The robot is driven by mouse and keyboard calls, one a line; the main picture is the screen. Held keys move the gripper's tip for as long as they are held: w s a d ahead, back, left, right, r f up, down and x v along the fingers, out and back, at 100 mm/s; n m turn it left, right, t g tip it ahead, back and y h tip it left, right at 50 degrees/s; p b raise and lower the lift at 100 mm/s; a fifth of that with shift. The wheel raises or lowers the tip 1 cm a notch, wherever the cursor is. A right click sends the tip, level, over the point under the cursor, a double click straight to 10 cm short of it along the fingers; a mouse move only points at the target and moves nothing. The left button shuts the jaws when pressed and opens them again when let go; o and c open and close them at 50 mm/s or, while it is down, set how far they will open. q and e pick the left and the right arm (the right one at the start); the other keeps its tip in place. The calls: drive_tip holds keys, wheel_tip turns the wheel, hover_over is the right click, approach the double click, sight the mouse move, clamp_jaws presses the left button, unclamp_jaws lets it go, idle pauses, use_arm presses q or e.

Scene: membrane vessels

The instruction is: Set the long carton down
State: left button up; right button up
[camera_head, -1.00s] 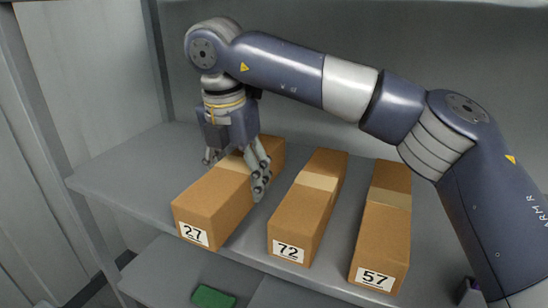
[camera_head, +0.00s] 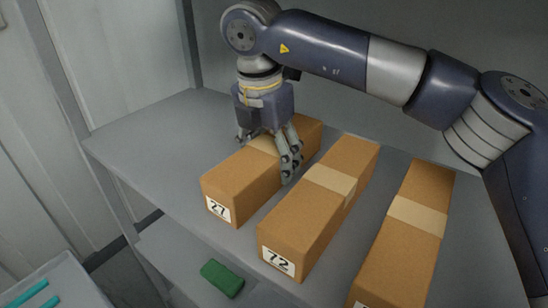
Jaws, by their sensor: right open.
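The long carton labelled 27 (camera_head: 240,185) lies on the grey shelf (camera_head: 150,137), its numbered end toward the front edge. It is brown with a paler tape band. My right gripper (camera_head: 268,152) points down over its middle with the fingers open. One finger stands along its right side; the other is on the left, partly hidden. I cannot tell whether the fingers touch the carton. My left gripper is out of view.
Carton 72 (camera_head: 310,222) lies close to the right of carton 27, with another similar carton (camera_head: 405,243) further right. The shelf is bare on the left. A green block (camera_head: 222,278) sits on the lower shelf. A grey tray (camera_head: 72,285) with teal items is at bottom left.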

sight(263, 148)
drive_tip(key=o, duration=0.4)
drive_tip(key=shift+s+a, duration=0.15)
drive_tip(key=shift+a, duration=0.05)
drive_tip(key=shift+s+a, duration=0.15)
drive_tip(key=shift+a, duration=0.15)
drive_tip(key=shift+s+a+r, duration=0.1)
drive_tip(key=shift+a, duration=0.1)
drive_tip(key=shift+d, duration=0.15)
drive_tip(key=shift+w+d+r+b, duration=0.1)
drive_tip(key=shift+w+r+b, duration=0.15)
drive_tip(key=shift+r, duration=0.25)
drive_tip(key=r, duration=0.1)
drive_tip(key=r+b, duration=0.1)
drive_tip(key=r, duration=0.1)
drive_tip(key=s+a+r, duration=0.1)
drive_tip(key=r, duration=0.1)
drive_tip(key=shift+r, duration=0.15)
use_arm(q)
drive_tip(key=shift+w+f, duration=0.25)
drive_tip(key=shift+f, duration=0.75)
use_arm(e)
drive_tip(key=shift+d+r, duration=0.15)
drive_tip(key=shift+r, duration=0.4)
drive_tip(key=shift+s+f, duration=0.1)
drive_tip(key=shift+s, duration=0.05)
